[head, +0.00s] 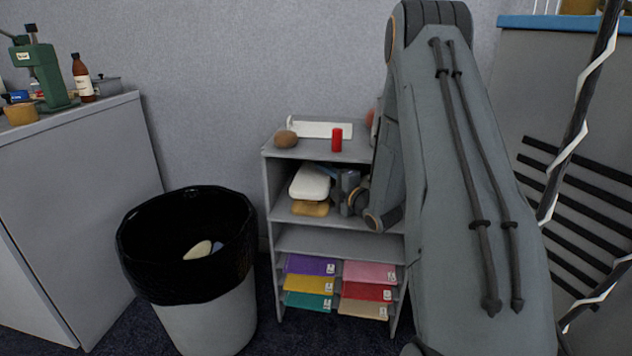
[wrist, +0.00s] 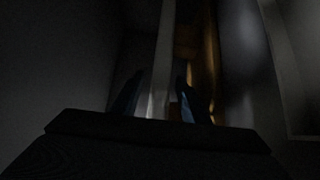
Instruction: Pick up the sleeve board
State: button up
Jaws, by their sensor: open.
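The sleeve board appears to be the white rounded pad (head: 312,182) with a tan wooden part (head: 310,208) under it, on the upper inner shelf of the grey rack. My gripper (head: 340,178) reaches into this compartment from the right, close beside the board's right end. In the dark wrist view my gripper (wrist: 158,100) has its two bluish fingers apart. A pale upright strip shows between them, and brownish wood lies by the right finger. I cannot tell whether the fingers touch the board. My arm hides the compartment's right side.
The grey rack (head: 340,242) holds several coloured folded packs on its lower shelves. A brown round object (head: 285,139), a red cylinder (head: 336,140) and a white item (head: 318,129) are on top. A black-lined bin (head: 205,310) stands left of it. The shelf above leaves little headroom.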

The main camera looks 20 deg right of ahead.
jog(key=shift+w+a, duration=0.1)
jog(key=shift+w, duration=0.25)
grip_shut()
jog(key=shift+r, duration=0.15)
